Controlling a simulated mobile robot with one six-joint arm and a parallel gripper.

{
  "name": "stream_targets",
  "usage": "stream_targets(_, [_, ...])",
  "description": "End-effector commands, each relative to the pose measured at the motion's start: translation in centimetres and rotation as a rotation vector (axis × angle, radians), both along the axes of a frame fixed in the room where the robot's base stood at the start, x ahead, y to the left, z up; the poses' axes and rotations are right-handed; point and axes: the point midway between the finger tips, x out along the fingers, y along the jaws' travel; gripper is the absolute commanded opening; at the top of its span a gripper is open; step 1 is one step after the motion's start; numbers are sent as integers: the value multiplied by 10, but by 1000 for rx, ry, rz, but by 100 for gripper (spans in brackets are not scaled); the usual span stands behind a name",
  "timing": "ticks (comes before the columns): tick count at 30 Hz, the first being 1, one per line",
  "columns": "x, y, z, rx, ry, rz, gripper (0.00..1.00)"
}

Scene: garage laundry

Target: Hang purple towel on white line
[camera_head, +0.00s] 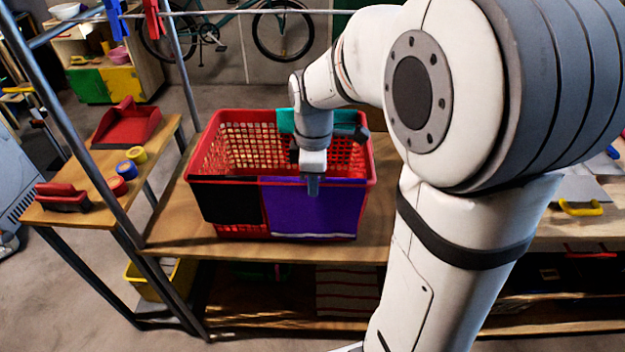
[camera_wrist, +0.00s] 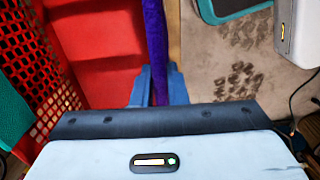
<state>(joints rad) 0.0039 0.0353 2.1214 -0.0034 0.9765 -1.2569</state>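The purple towel (camera_head: 311,208) hangs over the front rim of the red basket, on its right half. My gripper (camera_head: 312,184) points down at the towel's top edge, at the rim. In the wrist view, the blue fingers (camera_wrist: 159,88) stand close on both sides of the purple towel (camera_wrist: 157,40), which fills the gap between their tips; they look shut on it. A pale horizontal line (camera_head: 240,12) runs across the top of the head view, behind the basket. I cannot tell for sure that it is the white line.
The red basket (camera_head: 205,158) stands on a wooden bench (camera_head: 375,235) and also holds a black cloth (camera_head: 230,203) and a teal cloth (camera_head: 287,121). A metal frame post (camera_head: 85,165) rises at left. Red and blue pegs (camera_head: 152,18) hang near the top. A side shelf (camera_head: 90,215) holds a red dustpan (camera_head: 127,125).

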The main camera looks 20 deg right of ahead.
Motion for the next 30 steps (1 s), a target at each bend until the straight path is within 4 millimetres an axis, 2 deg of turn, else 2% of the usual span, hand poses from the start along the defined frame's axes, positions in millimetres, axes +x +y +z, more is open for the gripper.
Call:
stream_targets(3, [0,0,0,0,0,0,0])
stream_targets(11, [0,0,2,0,-1,1,0])
stream_targets(30, [0,1,46,0,-2,2,0])
